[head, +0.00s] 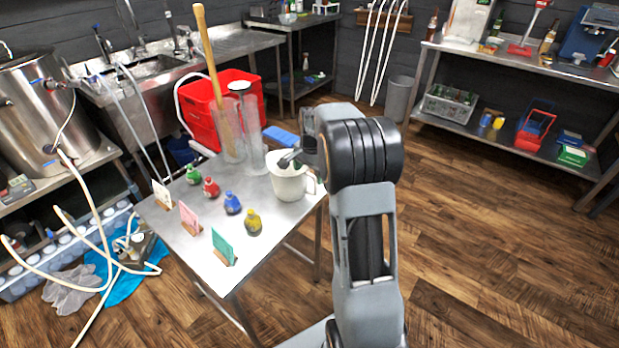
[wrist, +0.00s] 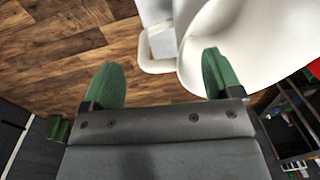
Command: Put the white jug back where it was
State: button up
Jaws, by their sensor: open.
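The white jug (head: 289,184) stands upright on the steel table, at its right corner, with its handle toward the right. In the wrist view the jug (wrist: 262,40) fills the upper right, and its handle shows near the top middle. My gripper (head: 291,159) is at the jug's rim in the head view. In the wrist view its two green fingers (wrist: 160,64) are spread apart. The handle's lower end lies ahead between them, and the right finger overlaps the jug's body in view. I cannot tell whether they touch. Part of the jug's rim is hidden by my gripper.
The steel table (head: 205,250) also holds several small coloured bottles, such as a yellow one (head: 253,222), upright cards, and tall clear cylinders (head: 252,135) just behind the jug. A red crate (head: 222,95) is behind. The wooden floor (head: 480,240) at right is clear.

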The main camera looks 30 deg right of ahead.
notch_tip(320, 180, up, 8)
jog(key=s+a+r+n, duration=0.3)
jog(key=s+a+n, duration=0.2)
jog(key=s+a, duration=0.35)
jog(key=s+a+f+n+t, duration=0.1)
jog(key=s+a+f+n, duration=0.1)
jog(key=s, duration=0.5)
jog(key=s+a+f+n+t, duration=0.1)
jog(key=s+a+f+n, duration=0.1)
jog(key=s+a+n, duration=0.3)
jog(key=shift+s+f+n+p, duration=0.3)
jog(key=shift+s+n+p, duration=0.1)
jog(key=shift+s+n, duration=0.4)
jog(key=w+p+v, duration=0.2)
jog(key=p+v, duration=0.6)
jog(key=v, duration=0.1)
jog(key=shift+r+t+p, duration=0.35)
jog(key=shift+r+t, duration=0.05)
jog(key=shift+r, duration=0.25)
